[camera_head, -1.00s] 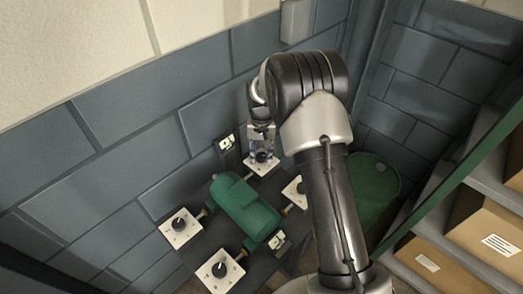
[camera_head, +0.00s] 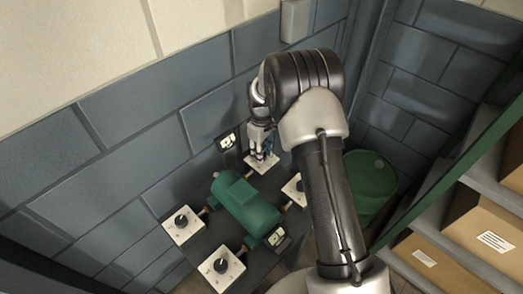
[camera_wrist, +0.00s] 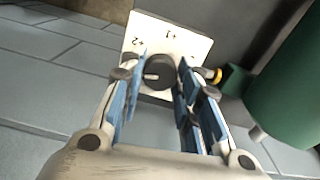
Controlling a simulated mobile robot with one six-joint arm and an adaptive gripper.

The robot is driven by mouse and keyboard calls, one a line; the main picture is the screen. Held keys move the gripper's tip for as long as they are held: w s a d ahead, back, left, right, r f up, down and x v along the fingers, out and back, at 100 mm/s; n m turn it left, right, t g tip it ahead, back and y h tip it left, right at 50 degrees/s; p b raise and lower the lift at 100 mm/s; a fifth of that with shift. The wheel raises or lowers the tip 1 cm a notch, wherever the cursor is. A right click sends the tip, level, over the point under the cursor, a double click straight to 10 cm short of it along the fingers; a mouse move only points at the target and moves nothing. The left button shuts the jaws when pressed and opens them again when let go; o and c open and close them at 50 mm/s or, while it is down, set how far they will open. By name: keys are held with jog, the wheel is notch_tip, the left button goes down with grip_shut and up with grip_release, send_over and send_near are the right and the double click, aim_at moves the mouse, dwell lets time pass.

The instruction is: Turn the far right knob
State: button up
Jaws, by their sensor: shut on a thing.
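The far right knob (camera_wrist: 156,72) is dark and round with a pale pointer line, on a white plate (camera_wrist: 152,27) marked "+1" and "+2". My gripper (camera_wrist: 162,70) has its blue fingers on both sides of the knob, shut on it. The pointer line points left in the wrist view. In the head view my gripper (camera_head: 263,152) reaches down onto the far right plate (camera_head: 261,166) and hides its knob.
A green casing (camera_head: 246,203) lies in the middle of a dark panel. Other white knob plates stand at the left (camera_head: 182,227), front (camera_head: 220,268) and right (camera_head: 295,190). A green barrel (camera_head: 368,185) and shelves with boxes (camera_head: 484,243) are to the right.

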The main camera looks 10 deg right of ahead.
jog(key=shift+n, duration=1.5)
jog(key=o, duration=1.1)
jog(key=shift+c, duration=0.2)
notch_tip(320, 180, up, 12)
